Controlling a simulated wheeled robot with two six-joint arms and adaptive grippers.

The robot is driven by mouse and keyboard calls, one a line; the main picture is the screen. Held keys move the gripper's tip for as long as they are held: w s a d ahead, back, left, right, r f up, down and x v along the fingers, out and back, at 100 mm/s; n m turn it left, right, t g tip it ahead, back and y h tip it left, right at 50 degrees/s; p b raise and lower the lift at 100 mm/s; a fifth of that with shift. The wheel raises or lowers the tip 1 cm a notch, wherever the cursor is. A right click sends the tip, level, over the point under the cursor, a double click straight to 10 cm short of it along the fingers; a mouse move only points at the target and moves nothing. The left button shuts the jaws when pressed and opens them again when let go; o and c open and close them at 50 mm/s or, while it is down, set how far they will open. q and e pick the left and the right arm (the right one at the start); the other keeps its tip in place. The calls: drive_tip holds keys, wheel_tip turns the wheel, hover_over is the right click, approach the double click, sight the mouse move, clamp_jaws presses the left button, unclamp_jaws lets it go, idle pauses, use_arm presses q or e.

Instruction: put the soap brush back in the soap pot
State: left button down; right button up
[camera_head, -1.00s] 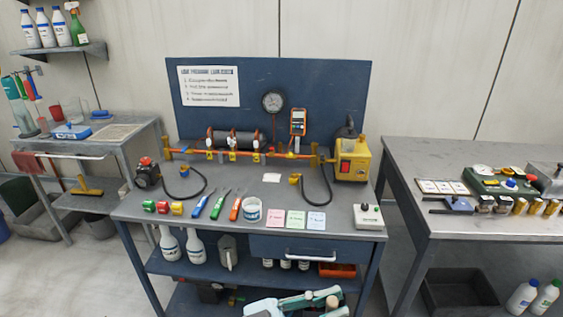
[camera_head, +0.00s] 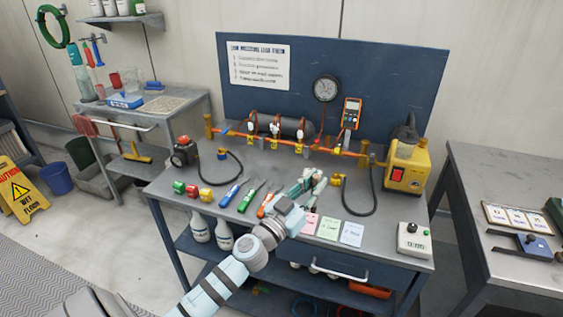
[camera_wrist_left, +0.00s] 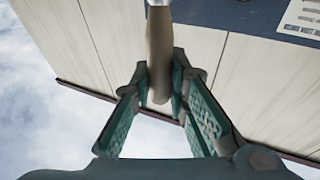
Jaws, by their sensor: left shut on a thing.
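In the left wrist view, my left gripper (camera_wrist_left: 162,85) is shut on the tan wooden handle of the soap brush (camera_wrist_left: 159,45). The handle points up between the fingers, and the brush's far end is cut off by the top edge. In the head view, my left gripper (camera_head: 312,182) is over the middle of the workbench, to the right of the orange-handled tool. The brush is too small to make out clearly there. The soap pot is not visible now; my left wrist and gripper cover the area beside the orange-handled tool. My right gripper is out of view.
Blue, green and orange-handled tools (camera_head: 245,199) lie left of my left gripper. Coloured cards (camera_head: 329,228) lie to its right. A pipe rig (camera_head: 285,140) runs behind it, with a black hose (camera_head: 358,209) and yellow pump (camera_head: 404,165) at right.

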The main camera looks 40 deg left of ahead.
use_arm(q)
drive_tip(key=w+a+n+g+y, duration=0.2)
drive_tip(key=a+n+y, duration=0.4)
drive_tip(key=a, duration=0.6)
wheel_tip(320, 180, down, 9)
drive_tip(key=m+y+b, duration=0.1)
drive_tip(key=b, duration=0.8)
drive_tip(key=shift+w+d, duration=0.15)
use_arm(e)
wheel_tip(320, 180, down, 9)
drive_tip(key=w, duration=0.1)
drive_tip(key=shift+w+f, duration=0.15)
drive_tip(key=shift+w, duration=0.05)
use_arm(q)
drive_tip(key=c, duration=1.5)
unclamp_jaws()
